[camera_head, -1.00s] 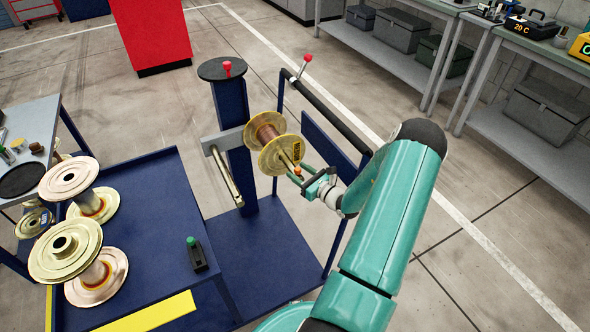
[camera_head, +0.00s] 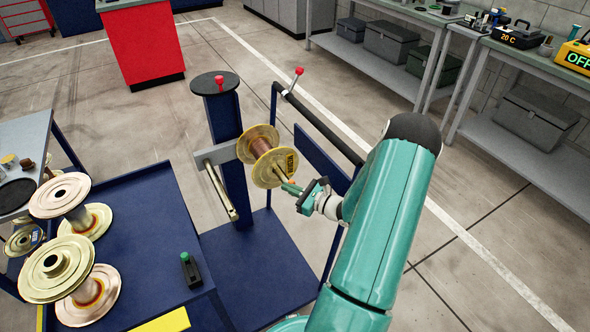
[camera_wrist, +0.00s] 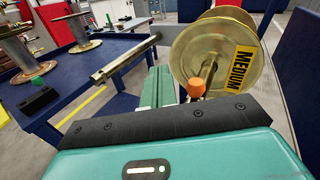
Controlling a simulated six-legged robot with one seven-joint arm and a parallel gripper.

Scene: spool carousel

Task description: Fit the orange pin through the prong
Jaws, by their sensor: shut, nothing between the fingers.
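The orange pin (camera_head: 291,181) shows as a small orange knob at the near end of the prong that carries a copper-wound spool (camera_head: 268,158). In the wrist view the orange pin (camera_wrist: 196,88) stands just right of my fingers, in front of the spool's flange (camera_wrist: 195,48) with its yellow MEDIUM label. How deep the pin sits in the prong cannot be told. My gripper (camera_head: 289,188) is shut and empty beside the pin; its teal fingers (camera_wrist: 158,88) lie together. A second, bare prong (camera_head: 221,190) reaches out to the left of the spool.
A blue cart (camera_head: 150,220) at left holds several empty spools and a small black block with a green button (camera_head: 190,268). A black-topped rail (camera_head: 320,125) runs behind the spool.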

